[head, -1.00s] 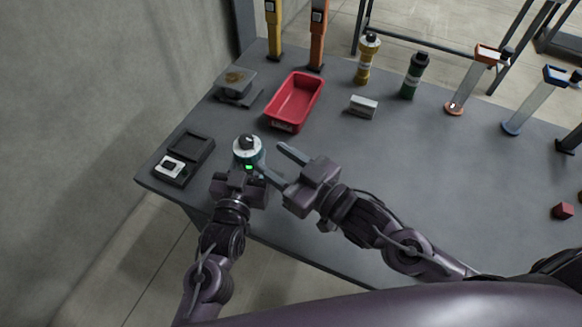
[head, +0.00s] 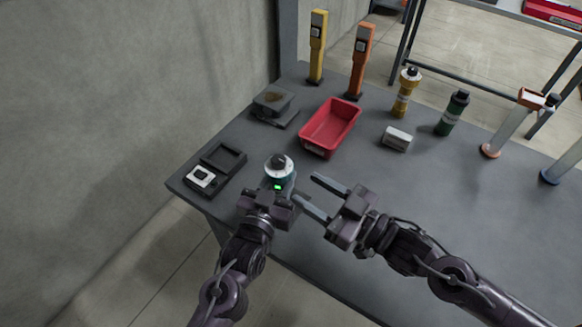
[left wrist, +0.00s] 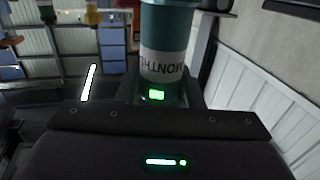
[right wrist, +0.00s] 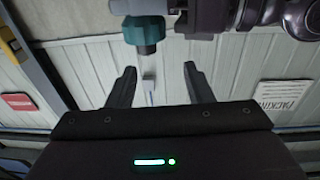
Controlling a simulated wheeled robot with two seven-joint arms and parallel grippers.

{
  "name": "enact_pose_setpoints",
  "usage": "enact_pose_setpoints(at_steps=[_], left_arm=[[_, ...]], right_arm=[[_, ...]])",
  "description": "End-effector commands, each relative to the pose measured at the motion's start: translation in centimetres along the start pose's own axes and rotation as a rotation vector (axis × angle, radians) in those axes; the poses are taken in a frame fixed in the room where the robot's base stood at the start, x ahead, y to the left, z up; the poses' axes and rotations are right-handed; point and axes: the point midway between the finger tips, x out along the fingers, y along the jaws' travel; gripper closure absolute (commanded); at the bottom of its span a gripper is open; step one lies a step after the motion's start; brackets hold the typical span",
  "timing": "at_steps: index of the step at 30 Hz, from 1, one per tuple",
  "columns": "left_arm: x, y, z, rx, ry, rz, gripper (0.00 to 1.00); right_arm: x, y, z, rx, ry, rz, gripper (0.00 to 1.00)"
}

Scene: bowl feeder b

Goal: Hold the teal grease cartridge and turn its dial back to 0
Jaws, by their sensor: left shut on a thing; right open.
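The teal grease cartridge (head: 281,185) stands upright near the table's front left, with a white dial and black knob (head: 279,162) on top. The dial's reading is too small to make out. My left gripper (head: 276,195) is shut on the cartridge's body from the front. In the left wrist view the teal body (left wrist: 163,25) with a white printed label sits between the fingers (left wrist: 160,92). My right gripper (head: 308,188) is open and empty, just right of the cartridge, fingers pointing towards it. In the right wrist view a teal part of the cartridge (right wrist: 145,32) shows beyond the fingers (right wrist: 160,78).
A black case with a white device (head: 201,177) lies to the left. Behind are a small scale (head: 272,103), a red bin (head: 309,147), a white block (head: 397,138), and yellow (head: 405,92) and green (head: 452,112) cartridges.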

Motion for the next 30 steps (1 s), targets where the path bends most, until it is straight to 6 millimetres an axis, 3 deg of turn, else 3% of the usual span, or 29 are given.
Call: enact_pose_setpoints(at_steps=[6, 15, 20, 30], left_arm=[[0.0, 0.0, -0.1, 0.000, 0.002, 0.000, 1.00], [0.0, 0.0, 0.0, 0.000, 0.001, 0.000, 1.00], [0.0, 0.0, 0.0, 0.000, 0.001, 0.001, 1.00], [0.0, 0.0, 0.0, 0.000, 0.001, 0.001, 1.00]], right_arm=[[0.1, 3.4, 0.3, -0.003, -0.014, -0.243, 0.53], [-0.8, 6.4, -0.4, 0.050, -0.055, -0.376, 0.53], [0.6, 5.9, -0.5, 0.055, -0.052, -0.382, 0.53], [6.9, 3.4, -0.1, 0.054, -0.052, -0.381, 0.53]])
